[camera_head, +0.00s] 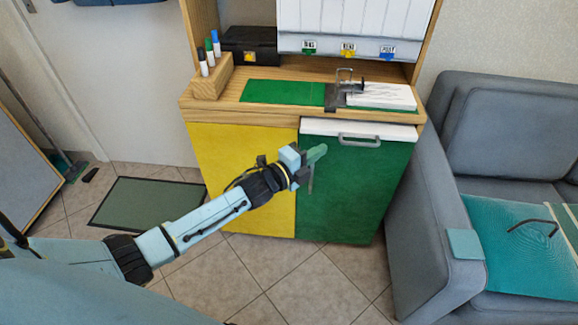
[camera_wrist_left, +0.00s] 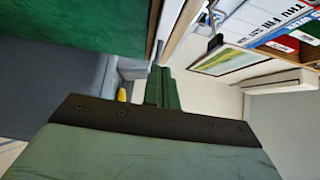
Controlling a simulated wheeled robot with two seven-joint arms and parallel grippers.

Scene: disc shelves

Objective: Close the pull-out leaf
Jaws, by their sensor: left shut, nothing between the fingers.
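The pull-out leaf (camera_head: 318,128) is a white-edged panel under the right half of the wooden cabinet top, with a grey bar handle (camera_head: 360,139) on its front. Its edge juts out slightly in front of the green door (camera_head: 370,190). My left gripper (camera_head: 320,153) is shut and empty, with its green fingertips in front of the doors, just below and left of the leaf. I cannot tell whether they touch anything. In the left wrist view the closed green fingers (camera_wrist_left: 163,88) point ahead, with a green surface (camera_wrist_left: 70,25) at upper left. My right gripper is not in view.
On the cabinet top (camera_head: 225,106) stand a wooden marker holder (camera_head: 211,82), a black box (camera_head: 249,44), a green mat (camera_head: 275,91) and a paper stack (camera_head: 382,96). A grey sofa (camera_head: 435,190) stands close at right. Tiled floor lies in front.

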